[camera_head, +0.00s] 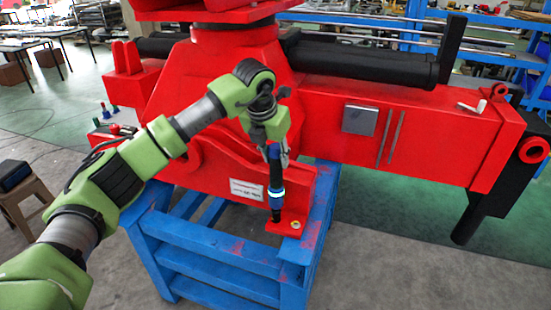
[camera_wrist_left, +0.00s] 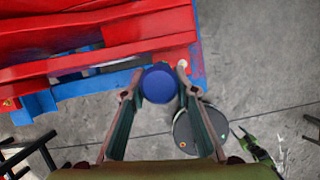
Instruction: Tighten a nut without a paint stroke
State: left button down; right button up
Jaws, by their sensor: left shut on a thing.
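My left gripper (camera_head: 275,155) is shut on a black tool (camera_head: 276,178) with a blue band and a light ring near its lower end. The tool stands upright, its lower end at the red foot plate (camera_head: 285,229) of the crane. A small pale nut (camera_head: 295,225) sits on this plate, just right of the tool. What lies directly under the tool tip is hidden. In the left wrist view the tool's round blue top (camera_wrist_left: 160,83) sits between the fingers of my left gripper (camera_wrist_left: 157,72). No paint stroke can be made out. My right gripper is not in view.
The red crane body (camera_head: 225,85) rises close behind the tool on a blue steel stand (camera_head: 215,262). Its red beam (camera_head: 440,130) reaches right. A stool (camera_head: 22,185) stands at far left. The grey floor (camera_head: 400,270) front right is clear.

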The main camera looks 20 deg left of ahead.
aim_at(276, 146)
pick_arm(q)
jog(key=shift+r+p, duration=0.85)
jog(key=shift+r, duration=1.15)
